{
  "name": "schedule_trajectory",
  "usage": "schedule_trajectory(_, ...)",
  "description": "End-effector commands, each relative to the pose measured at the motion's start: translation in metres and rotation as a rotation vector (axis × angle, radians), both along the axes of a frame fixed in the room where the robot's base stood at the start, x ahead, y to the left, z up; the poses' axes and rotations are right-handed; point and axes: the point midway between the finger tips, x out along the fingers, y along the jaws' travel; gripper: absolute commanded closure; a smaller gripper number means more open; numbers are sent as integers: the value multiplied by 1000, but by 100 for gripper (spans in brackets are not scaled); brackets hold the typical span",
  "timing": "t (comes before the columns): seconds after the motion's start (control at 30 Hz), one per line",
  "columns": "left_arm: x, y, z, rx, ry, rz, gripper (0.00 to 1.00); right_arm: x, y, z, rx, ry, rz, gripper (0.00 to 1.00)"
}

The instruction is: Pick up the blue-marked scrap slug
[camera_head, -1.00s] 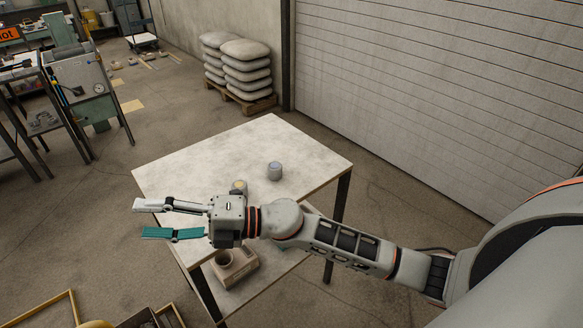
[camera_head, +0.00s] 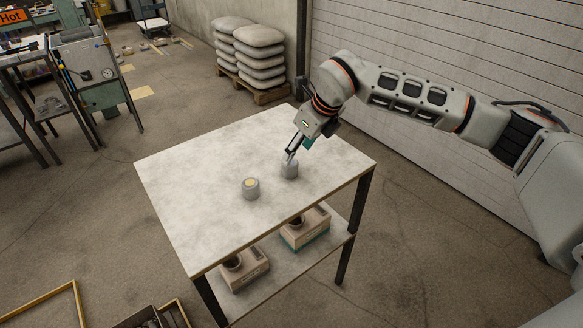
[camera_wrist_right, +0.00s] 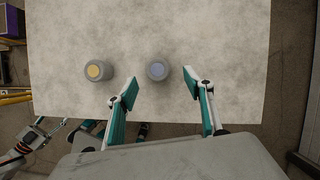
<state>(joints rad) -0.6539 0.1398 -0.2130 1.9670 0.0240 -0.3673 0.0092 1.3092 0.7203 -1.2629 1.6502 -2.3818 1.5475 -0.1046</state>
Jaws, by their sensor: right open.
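The blue-marked scrap slug (camera_head: 289,169) is a short grey cylinder standing upright on the pale table (camera_head: 200,205). Its blue top (camera_wrist_right: 158,70) shows in the right wrist view. My right gripper (camera_head: 292,153) is open and points down at this slug from above. In the right wrist view the right gripper's fingertips (camera_wrist_right: 160,86) are spread to either side of the slug; I cannot tell whether they touch it. What looks like my left gripper (camera_wrist_right: 42,130) shows small at the lower left of that view, away from the slugs; its opening is unclear.
A yellow-marked slug (camera_head: 251,189) stands upright nearby, left and in front of the blue-marked one. The rest of the tabletop is clear. Two boxes with round openings, one at left (camera_head: 245,268) and one at right (camera_head: 306,229), sit on the lower shelf.

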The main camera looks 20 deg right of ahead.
Motion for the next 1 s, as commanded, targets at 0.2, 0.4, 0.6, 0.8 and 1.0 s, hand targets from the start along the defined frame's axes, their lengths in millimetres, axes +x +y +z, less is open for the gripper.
schedule_trajectory(0.2, 0, 0, -4, 3, 3, -1, 51, 6, 5, -22, 0, 4, 1, 48)
schedule_trajectory(0.4, 2, 1, -4, 5, 2, -1, 51, 10, 10, -37, 2, 3, 3, 48)
schedule_trajectory(0.6, 2, 1, -5, 5, 2, -1, 51, 17, 17, -65, 3, 5, 1, 48)
schedule_trajectory(0.8, 3, 1, -3, 6, -3, -1, 51, 21, 18, -71, 2, 1, 1, 48)
schedule_trajectory(1.0, 4, 1, 0, 5, -7, -1, 51, 21, 18, -71, 2, 1, 1, 74)
